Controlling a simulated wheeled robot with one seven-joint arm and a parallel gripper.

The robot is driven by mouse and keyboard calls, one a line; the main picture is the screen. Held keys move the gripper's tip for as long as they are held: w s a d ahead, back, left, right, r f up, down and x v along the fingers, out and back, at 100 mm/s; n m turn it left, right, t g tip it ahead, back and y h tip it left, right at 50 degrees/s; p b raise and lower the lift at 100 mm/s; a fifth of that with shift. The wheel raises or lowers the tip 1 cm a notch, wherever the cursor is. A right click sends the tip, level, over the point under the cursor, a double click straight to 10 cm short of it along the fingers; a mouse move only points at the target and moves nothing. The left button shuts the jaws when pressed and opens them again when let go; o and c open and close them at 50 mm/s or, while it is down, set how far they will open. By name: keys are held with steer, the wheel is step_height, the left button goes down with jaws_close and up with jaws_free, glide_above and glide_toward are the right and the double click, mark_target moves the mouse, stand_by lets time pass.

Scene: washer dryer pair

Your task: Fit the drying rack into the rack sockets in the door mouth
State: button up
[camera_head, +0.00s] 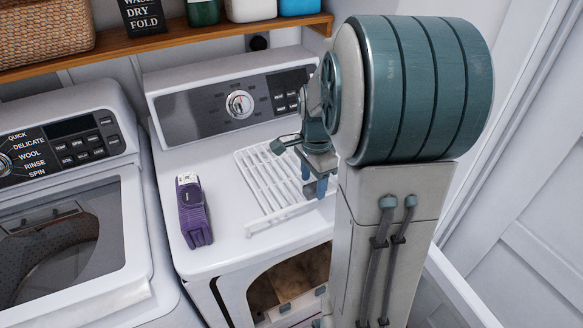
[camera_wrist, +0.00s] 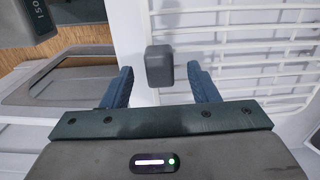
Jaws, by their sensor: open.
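The white slatted drying rack (camera_head: 268,184) lies on top of the dryer (camera_head: 218,258), its slats running away from the front. The wrist view shows its bars (camera_wrist: 245,40) at the right. My gripper (camera_head: 318,186) is at the rack's right side, partly hidden by my arm. In the wrist view its two blue fingers (camera_wrist: 161,88) are apart. A dark grey block (camera_wrist: 159,66) shows between or beyond them; I cannot tell whether it belongs to the rack. The door mouth (camera_head: 288,282) is at the dryer's front. Small pale parts show at its lower edge, but I cannot make out the sockets clearly.
A purple box (camera_head: 193,210) stands on the dryer left of the rack. The washer (camera_head: 65,235) is at the left. A wooden shelf (camera_head: 160,42) with a basket and containers runs behind. A white panel, apparently the open door (camera_head: 462,290), juts out at the lower right.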

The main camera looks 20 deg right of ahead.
steer(key=shift+f, duration=0.75)
jaws_close()
steer(key=shift+r, duration=0.1)
